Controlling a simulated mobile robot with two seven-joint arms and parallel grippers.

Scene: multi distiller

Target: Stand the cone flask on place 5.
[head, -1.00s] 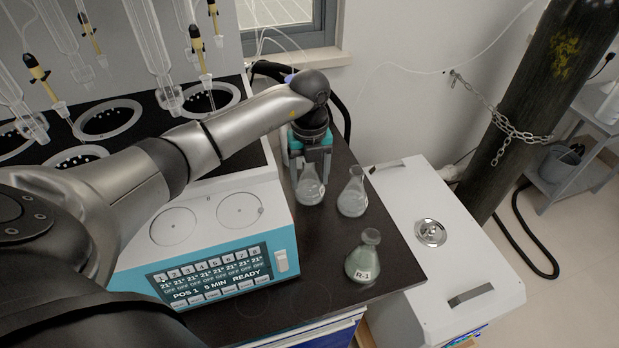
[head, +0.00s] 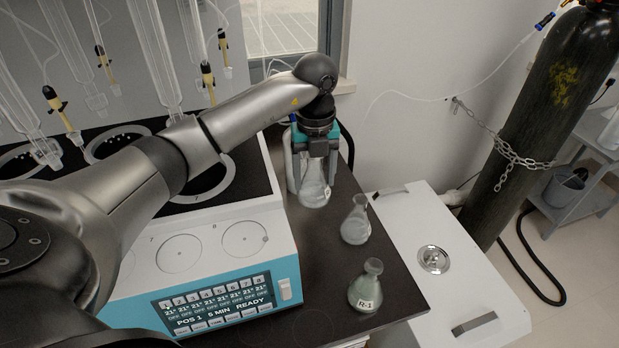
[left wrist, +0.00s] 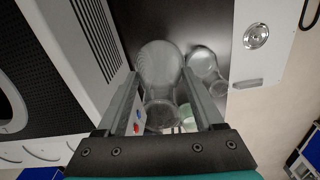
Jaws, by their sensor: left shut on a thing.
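My left gripper (head: 316,170) is shut on the clear cone flask (head: 314,194) at its neck. The flask hangs upright, apparently a little above the dark bench, just right of the distiller. In the left wrist view the flask (left wrist: 160,68) sits between the two fingers, its round base pointing away from the gripper. The distiller (head: 215,285) has black-topped ring places at the back, one ring (head: 215,185) partly behind my arm. I cannot make out which is place 5. My right gripper is out of view.
A second clear flask (head: 355,228) and a greenish flask marked R-1 (head: 365,294) stand on the bench to the right of the distiller. Glass tubes (head: 150,50) hang over the ring places. A white cabinet (head: 455,275) stands right of the bench.

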